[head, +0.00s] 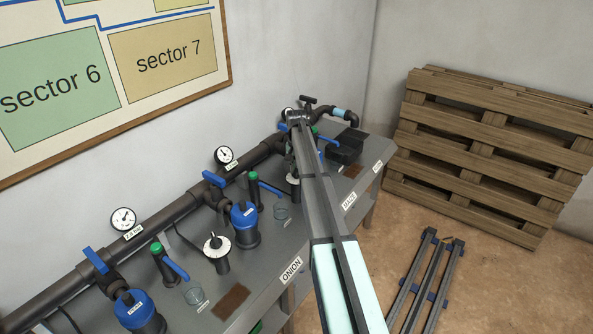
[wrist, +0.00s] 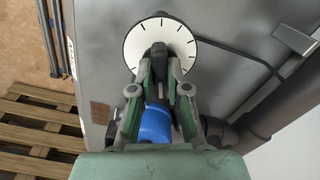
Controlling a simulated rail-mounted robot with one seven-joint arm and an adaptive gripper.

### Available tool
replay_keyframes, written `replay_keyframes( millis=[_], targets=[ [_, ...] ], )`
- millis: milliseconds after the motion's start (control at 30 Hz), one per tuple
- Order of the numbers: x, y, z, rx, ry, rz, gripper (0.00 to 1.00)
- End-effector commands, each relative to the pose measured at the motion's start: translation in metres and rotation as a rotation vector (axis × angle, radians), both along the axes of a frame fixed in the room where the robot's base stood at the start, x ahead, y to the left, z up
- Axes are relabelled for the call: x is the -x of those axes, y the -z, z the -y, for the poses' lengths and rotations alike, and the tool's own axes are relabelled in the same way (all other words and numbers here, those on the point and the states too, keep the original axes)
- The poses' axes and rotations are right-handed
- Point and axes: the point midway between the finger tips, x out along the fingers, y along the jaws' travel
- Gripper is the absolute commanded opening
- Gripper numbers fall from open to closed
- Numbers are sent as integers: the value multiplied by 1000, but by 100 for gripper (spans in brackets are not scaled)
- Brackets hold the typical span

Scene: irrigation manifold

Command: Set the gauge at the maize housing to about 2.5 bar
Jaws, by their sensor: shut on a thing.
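In the wrist view my gripper (wrist: 159,60) is shut on the dark knob at the centre of a white dial (wrist: 160,30) with black tick marks. A blue housing (wrist: 156,124) shows between and below the fingers. In the head view my arm reaches over the bench to the station with the MAIZE label (head: 349,201) and covers most of it. The gripper's fingers are hidden there. A gauge (head: 287,112) on the pipe behind the arm is mostly covered, and its reading cannot be told.
The onion station has a white dial (head: 217,246), a blue housing (head: 245,226) and a gauge (head: 225,155). Another gauge (head: 123,219) is further left. A dark pipe (head: 182,206) with blue-handled valves runs along the wall. Wooden pallets (head: 490,150) lean at the right.

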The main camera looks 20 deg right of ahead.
Motion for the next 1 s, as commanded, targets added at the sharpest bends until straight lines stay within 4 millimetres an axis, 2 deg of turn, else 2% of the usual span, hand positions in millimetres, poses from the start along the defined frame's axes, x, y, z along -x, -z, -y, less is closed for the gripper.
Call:
replay_keyframes(
  millis=[200,233,267,300,667,833,1000],
  targets=[
    [0,0,0,0,0,0,0],
    [0,0,0,0,1,0,26],
    [0,0,0,0,1,0,37],
    [0,0,0,0,1,0,41],
    [0,-4,0,0,1,0,41],
    [0,-21,0,1,1,1,41],
    [-1,-53,0,1,1,2,41]
  ],
)
